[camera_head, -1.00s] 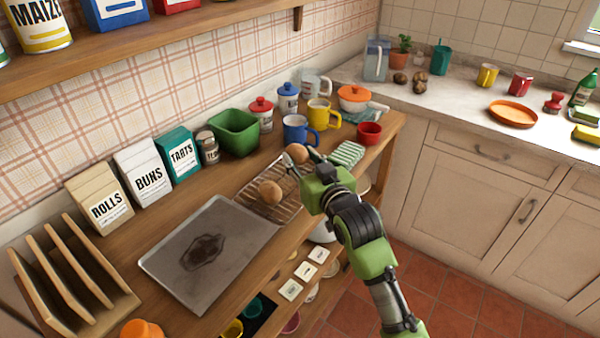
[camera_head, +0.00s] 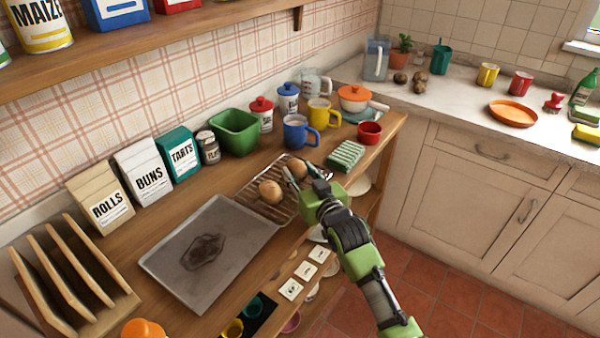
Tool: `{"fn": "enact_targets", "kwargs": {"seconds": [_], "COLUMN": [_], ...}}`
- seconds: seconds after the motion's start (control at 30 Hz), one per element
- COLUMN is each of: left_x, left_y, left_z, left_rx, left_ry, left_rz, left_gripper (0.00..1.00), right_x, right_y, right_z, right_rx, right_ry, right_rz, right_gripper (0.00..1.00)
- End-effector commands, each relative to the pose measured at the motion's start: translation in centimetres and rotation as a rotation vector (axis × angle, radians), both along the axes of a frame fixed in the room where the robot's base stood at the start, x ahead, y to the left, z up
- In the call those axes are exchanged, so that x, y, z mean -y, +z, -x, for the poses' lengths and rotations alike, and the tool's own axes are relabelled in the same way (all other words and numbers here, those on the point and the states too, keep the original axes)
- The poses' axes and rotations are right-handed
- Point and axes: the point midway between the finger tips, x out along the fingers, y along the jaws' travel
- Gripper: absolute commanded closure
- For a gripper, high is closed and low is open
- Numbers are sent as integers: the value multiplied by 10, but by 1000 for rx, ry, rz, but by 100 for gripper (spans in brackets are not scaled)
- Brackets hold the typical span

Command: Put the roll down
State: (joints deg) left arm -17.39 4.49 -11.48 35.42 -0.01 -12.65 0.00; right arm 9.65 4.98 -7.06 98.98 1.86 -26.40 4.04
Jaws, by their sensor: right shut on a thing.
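My right gripper (camera_head: 299,175) is shut on a brown roll (camera_head: 297,167), which shows just beyond the fingers. It holds the roll at the far end of the wire cooling rack (camera_head: 243,208). I cannot tell whether the held roll touches the rack. A second brown roll (camera_head: 270,191) sits on the rack, just left of and nearer than the held one. The gripper and wrist hide the rack's right side. My left gripper is not in view.
A dark baking tray (camera_head: 190,262) lies left of the rack. A blue mug (camera_head: 296,133), a yellow mug (camera_head: 320,114) and a red cup (camera_head: 369,132) stand behind. A striped cloth (camera_head: 346,156) lies right of the gripper. A green bin (camera_head: 234,132) stands by the wall.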

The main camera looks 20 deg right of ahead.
Motion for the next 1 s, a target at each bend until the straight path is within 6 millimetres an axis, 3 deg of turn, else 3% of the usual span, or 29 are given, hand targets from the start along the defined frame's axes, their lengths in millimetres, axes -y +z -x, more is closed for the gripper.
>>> {"fn": "enact_targets", "kwargs": {"seconds": [0.03,0.07,0.1,0.57,0.77,1.0], "left_x": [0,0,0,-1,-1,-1], "left_y": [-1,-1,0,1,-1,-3], "left_z": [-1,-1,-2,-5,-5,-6], "left_rx": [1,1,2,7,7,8], "left_ry": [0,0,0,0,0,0], "left_rz": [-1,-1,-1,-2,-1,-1], "left_gripper": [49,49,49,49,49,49], "right_x": [0,0,0,0,3,9], "right_y": [-3,-2,-2,1,5,11], "right_z": [0,0,0,4,34,82], "right_rx": [-1,-1,-1,-2,-2,-4], "right_ry": [0,0,0,0,0,-1], "right_rz": [0,0,0,0,1,2], "right_gripper": [86,60,49,48,48,48]}}
